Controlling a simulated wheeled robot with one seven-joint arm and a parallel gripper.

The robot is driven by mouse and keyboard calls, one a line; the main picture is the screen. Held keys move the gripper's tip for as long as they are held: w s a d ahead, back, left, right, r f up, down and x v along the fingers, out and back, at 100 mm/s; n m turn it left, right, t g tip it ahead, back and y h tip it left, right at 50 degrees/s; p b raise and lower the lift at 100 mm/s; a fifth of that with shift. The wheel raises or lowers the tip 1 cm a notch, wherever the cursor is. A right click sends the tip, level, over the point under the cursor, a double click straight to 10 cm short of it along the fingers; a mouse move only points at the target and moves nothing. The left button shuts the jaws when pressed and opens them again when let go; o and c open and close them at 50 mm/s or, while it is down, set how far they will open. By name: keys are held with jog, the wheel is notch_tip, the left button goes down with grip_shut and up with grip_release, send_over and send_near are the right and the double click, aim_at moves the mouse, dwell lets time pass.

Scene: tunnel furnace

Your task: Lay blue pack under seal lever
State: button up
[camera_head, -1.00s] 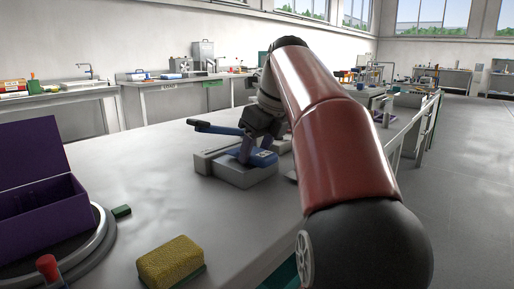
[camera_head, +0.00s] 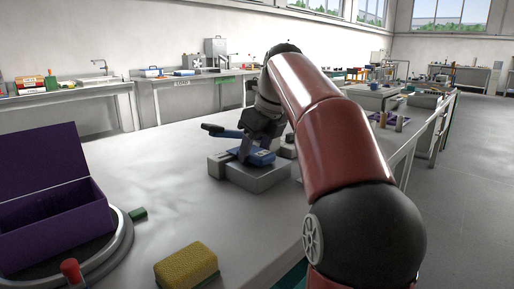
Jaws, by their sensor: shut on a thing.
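The seal lever (camera_head: 222,131), a blue bar with a dark end, is raised and juts left above a low grey sealer base (camera_head: 258,180). The blue pack (camera_head: 262,158) lies over the top of this base, at the right of the lever's foot. My gripper (camera_head: 256,149) points down and is shut on the blue pack. Its fingers are small and partly hidden behind the lever and my arm. I cannot tell whether the pack rests fully on the base.
A purple open box (camera_head: 52,222) stands on a round turntable (camera_head: 118,246) at the left. A yellow sponge (camera_head: 187,266), a small green block (camera_head: 138,214) and a red-topped item (camera_head: 70,269) are nearby. The table's middle is clear. My arm covers the right side.

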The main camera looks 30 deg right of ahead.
aim_at(254, 150)
jog(key=shift+w+a, duration=0.1)
jog(key=shift+w, duration=0.1)
dwell(0.4)
jog(key=o, duration=1.4)
jog(key=shift+r, duration=3.45)
